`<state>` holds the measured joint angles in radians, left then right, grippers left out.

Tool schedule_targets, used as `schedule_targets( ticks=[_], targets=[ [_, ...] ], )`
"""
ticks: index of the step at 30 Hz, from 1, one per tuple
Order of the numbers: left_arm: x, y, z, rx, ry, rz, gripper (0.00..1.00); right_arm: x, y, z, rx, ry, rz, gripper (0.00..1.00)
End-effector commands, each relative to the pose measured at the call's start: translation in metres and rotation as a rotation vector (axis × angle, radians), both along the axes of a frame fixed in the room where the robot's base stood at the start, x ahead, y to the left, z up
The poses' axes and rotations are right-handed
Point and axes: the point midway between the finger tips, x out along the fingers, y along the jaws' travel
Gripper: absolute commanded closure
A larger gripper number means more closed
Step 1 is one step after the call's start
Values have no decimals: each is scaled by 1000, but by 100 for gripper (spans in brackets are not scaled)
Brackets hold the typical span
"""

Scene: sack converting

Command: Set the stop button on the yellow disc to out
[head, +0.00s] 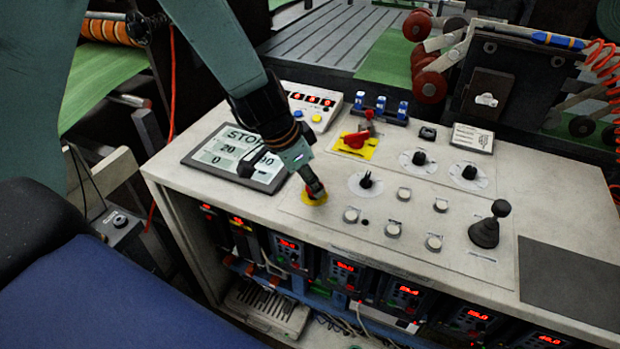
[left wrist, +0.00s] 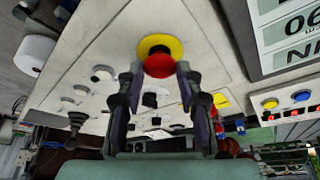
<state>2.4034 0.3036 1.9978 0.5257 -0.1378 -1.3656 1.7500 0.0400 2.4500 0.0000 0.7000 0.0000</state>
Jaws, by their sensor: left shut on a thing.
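The yellow disc (head: 314,198) lies flat on the light panel top, in front of the tablet. The red stop button (left wrist: 159,66) sits at the disc's middle. In the left wrist view the yellow disc (left wrist: 160,43) shows behind the button. My left gripper (head: 315,189) reaches down onto the disc from above. In the left wrist view its two fingers (left wrist: 159,75) stand on either side of the red button and are shut on it. In the head view the fingers hide most of the button, and I cannot tell its height. My right gripper is in neither view.
A red switch on a yellow plate (head: 356,146), several black knobs, white push buttons and a black joystick (head: 487,228) stand on the panel. A tablet (head: 235,156) lies to the left. The dark mat (head: 570,285) at right is bare.

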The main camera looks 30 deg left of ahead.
Motion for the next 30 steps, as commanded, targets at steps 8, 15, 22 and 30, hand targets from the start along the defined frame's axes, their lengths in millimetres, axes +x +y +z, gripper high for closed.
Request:
schedule_targets(
  ticks=[8,15,22,30],
  targets=[
    [1,0,10,0,-4,1,100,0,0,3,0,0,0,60],
    [2,0,11,0,-6,1,56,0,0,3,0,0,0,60],
    [1,0,9,0,-3,1,41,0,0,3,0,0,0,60],
    [0,0,9,0,-1,0,41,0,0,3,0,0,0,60]
  ],
)
